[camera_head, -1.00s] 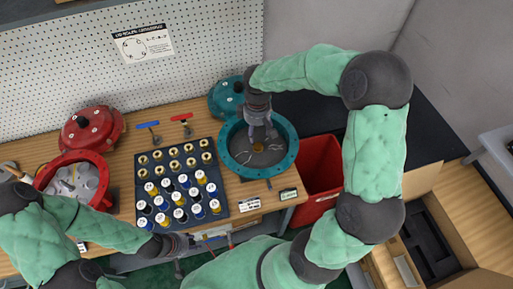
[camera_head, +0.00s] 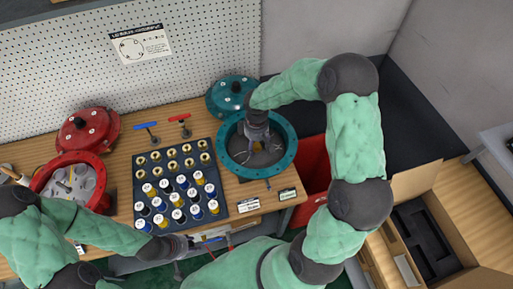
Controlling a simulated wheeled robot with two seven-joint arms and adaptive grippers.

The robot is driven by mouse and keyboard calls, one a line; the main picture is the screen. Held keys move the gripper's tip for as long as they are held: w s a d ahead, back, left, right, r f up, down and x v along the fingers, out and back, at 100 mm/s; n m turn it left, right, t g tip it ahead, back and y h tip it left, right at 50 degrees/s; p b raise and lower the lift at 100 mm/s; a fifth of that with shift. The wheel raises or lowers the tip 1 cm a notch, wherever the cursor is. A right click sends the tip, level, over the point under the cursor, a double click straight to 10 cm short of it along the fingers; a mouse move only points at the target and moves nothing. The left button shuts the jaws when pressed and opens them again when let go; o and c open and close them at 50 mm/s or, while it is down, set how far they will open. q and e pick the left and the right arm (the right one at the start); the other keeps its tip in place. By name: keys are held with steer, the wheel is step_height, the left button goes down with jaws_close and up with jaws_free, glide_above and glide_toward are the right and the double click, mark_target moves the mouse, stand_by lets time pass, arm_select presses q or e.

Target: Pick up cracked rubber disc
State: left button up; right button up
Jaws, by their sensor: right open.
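The teal round housing (camera_head: 227,160) stands open on the workbench, right of the dark tray. Its dark grey inside holds the disc area (camera_head: 272,158), but I cannot make out a crack or a separate disc edge at this size. My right gripper (camera_head: 257,147) reaches down into this housing from above, with its fingers over the grey inside; it is open and hides part of the middle. My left gripper (camera_head: 207,243) is low at the bench's front edge, below the tray, apart from the housing; its fingers are too small to read.
A dark tray (camera_head: 143,215) holds several brass fittings and white-capped bottles. A red housing (camera_head: 42,180) and its red lid (camera_head: 88,128) are at left. The teal lid (camera_head: 231,94) lies behind the teal housing. A red bin (camera_head: 313,165) and an open cardboard box (camera_head: 418,180) are at right.

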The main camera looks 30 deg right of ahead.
jaws_close()
steer(key=shift+r, duration=0.1)
